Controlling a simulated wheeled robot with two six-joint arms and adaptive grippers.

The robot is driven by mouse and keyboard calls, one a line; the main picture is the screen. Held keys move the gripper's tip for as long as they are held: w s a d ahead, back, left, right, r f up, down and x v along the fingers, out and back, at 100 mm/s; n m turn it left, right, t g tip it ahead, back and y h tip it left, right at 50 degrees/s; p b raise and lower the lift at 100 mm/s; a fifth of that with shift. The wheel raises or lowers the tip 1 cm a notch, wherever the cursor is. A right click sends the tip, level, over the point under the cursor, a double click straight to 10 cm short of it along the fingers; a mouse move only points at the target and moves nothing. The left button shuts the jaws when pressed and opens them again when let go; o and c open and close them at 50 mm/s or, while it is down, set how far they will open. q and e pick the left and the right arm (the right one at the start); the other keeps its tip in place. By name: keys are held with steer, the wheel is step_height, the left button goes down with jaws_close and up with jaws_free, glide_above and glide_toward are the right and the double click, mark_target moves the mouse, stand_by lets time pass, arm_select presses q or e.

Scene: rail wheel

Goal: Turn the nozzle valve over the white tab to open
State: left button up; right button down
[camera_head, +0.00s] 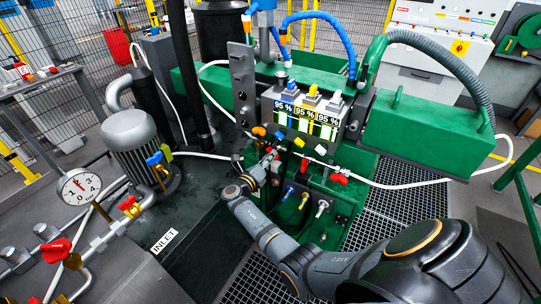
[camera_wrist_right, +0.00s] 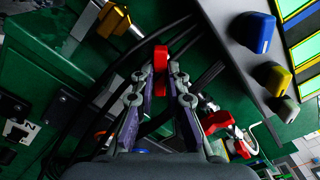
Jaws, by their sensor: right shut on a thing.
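My right gripper (camera_head: 266,165) reaches the front of the green machine, below the display panel. In the right wrist view its two fingers (camera_wrist_right: 161,82) are closed around a red valve handle (camera_wrist_right: 160,58). In the head view a small red handle (camera_head: 275,152) shows at the fingertips. Two more red handles, a middle one (camera_head: 304,164) and a right one (camera_head: 339,179), sit to the right. A white tab (camera_head: 321,149) is under the panel, right of the yellow and blue tabs. My left gripper is out of view.
Blue, yellow and white nozzles (camera_head: 303,200) stick out below the valves. A white hose (camera_head: 395,186) runs right from the right valve. Another red valve (camera_wrist_right: 217,122) lies close to my right finger in the wrist view. Floor grating (camera_head: 385,215) lies in front of the machine.

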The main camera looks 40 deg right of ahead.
steer(key=shift+n+p, duration=1.75)
steer(key=shift+n, duration=0.55)
steer(key=n+p, duration=0.2)
steer(key=n, duration=0.2)
steer(key=shift+r, duration=0.1)
steer(key=c, duration=1.2)
jaws_free()
